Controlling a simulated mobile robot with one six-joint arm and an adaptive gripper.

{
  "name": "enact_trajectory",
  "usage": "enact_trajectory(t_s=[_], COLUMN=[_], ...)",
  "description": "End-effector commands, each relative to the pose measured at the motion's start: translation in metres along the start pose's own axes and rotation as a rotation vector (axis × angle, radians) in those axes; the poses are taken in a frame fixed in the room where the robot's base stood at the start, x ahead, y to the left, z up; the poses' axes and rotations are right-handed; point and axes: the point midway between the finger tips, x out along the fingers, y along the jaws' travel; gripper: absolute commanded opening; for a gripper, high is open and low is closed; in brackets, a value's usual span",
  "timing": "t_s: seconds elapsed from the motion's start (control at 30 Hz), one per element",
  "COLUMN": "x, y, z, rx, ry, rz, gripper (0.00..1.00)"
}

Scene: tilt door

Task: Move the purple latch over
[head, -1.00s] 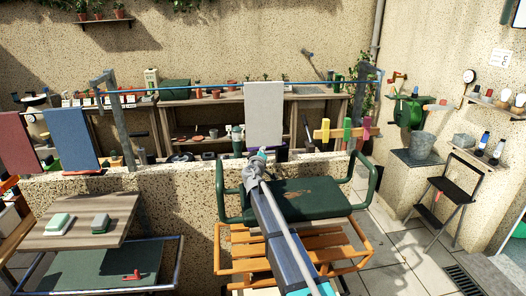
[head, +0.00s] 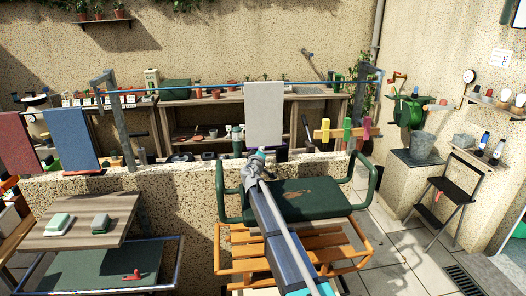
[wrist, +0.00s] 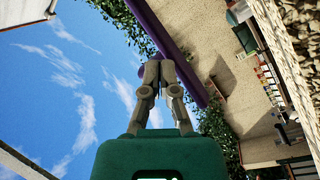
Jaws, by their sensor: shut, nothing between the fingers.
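A purple bar (wrist: 172,38), which looks like the purple latch, runs diagonally across the upper middle of the wrist view. My gripper (head: 259,153) is above the green-cushioned seat, near the wall. In the wrist view my gripper (wrist: 157,66) has its fingertips together, with nothing between them. The fingertips overlap the purple bar in that picture; whether they touch it I cannot tell. The bar's far end is cut off.
A pale towel (head: 265,115) hangs from a blue rail behind my gripper. Below is an orange slatted bench (head: 240,250) with a green-cushioned frame (head: 310,197). A wooden tabletop (head: 115,212) stands left. Colored pegs (head: 346,127) are on the right of the wall.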

Motion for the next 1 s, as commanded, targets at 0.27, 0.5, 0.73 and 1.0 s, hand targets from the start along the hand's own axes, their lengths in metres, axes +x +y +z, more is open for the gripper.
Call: enact_trajectory(t_s=[0.27, 0.5, 0.73, 1.0], x=[0.0019, 0.0033, 0.0046, 0.0062], y=[-0.0014, -0.0025, -0.0034, -0.0045], z=[-0.0014, -0.0024, -0.0034, -0.0045], rx=[0.0, 0.0, 0.0, 0.0], ry=[0.0, 0.0, 0.0, 0.0], rz=[0.0, 0.0, 0.0, 0.0], gripper=[0.0, 0.0, 0.0, 0.0])
